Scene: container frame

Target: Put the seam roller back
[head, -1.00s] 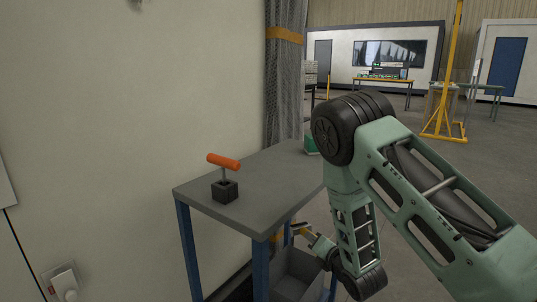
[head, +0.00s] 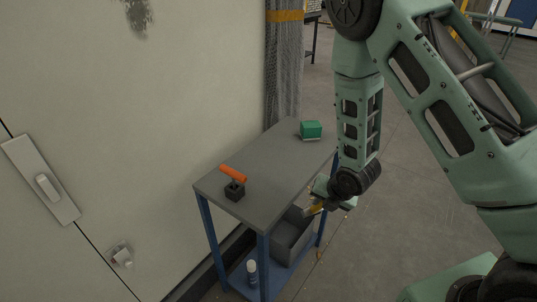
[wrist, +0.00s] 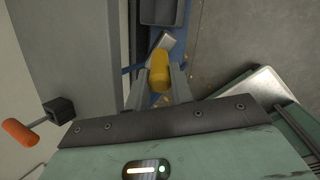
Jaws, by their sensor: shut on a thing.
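My gripper (wrist: 160,82) is shut on a yellow-handled tool (wrist: 160,66), with a pale metal end showing beyond the handle in the wrist view. It also shows in the head view (head: 314,210), beside the right edge of the table. I cannot tell for certain whether it is the seam roller. An orange-handled tool (head: 233,173) stands in a small black block (head: 235,191) on the grey tabletop (head: 262,175). In the wrist view the orange handle (wrist: 18,132) and block (wrist: 60,109) lie left of my gripper.
A green box (head: 311,130) sits at the table's far end. Below, a grey bin (head: 293,238) and a white canister (head: 252,273) stand on the blue lower shelf (head: 275,270). A wall (head: 190,100) runs along the left. The middle of the tabletop is clear.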

